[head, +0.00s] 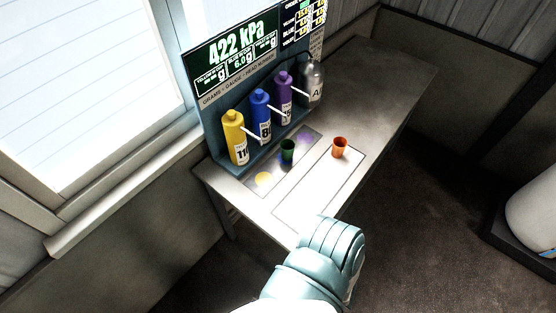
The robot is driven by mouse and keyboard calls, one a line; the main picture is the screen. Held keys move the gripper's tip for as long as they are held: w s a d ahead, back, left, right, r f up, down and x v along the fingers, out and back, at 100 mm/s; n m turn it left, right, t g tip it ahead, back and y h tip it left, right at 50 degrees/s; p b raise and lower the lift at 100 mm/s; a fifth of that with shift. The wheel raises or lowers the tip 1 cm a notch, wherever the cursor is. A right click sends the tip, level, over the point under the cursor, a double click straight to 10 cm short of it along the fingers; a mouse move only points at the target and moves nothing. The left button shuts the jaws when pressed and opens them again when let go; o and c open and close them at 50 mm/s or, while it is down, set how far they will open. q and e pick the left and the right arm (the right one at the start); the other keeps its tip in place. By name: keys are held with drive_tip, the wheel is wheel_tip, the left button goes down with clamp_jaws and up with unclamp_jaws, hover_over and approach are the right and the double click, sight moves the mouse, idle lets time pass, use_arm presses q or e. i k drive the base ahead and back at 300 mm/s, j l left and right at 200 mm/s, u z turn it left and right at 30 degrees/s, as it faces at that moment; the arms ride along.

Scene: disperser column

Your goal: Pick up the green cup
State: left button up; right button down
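The small green cup (287,150) stands upright on the table, in front of the row of bottles. It is on the dark strip with coloured spots, next to the blue spot.
An orange cup (339,148) stands right of the green one. Yellow (235,137), blue (261,115), purple (284,98) and grey (312,82) bottles with white spouts line the panel behind. The table (375,85) is clear at its far right. A window is at left.

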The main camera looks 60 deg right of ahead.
sight(287, 145)
drive_tip(key=k+l+u, duration=0.1)
drive_tip(key=k+u, duration=0.15)
drive_tip(key=u, duration=0.25)
drive_tip(key=k+u, duration=0.25)
drive_tip(key=u, duration=0.25)
drive_tip(key=k+j+u, duration=0.1)
drive_tip(key=k+u, duration=0.2)
drive_tip(key=u, duration=0.2)
drive_tip(key=k+j+u, duration=0.15)
drive_tip(key=u, duration=0.3)
drive_tip(key=k+l+u, duration=0.1)
drive_tip(key=k+u, duration=0.35)
drive_tip(key=u, duration=0.3)
drive_tip(key=k+u, duration=0.35)
drive_tip(key=k+z, duration=0.2)
drive_tip(key=z, duration=0.75)
drive_tip(key=l+z, duration=0.1)
drive_tip(key=z, duration=0.75)
drive_tip(key=l+z, duration=0.15)
drive_tip(key=z, duration=0.7)
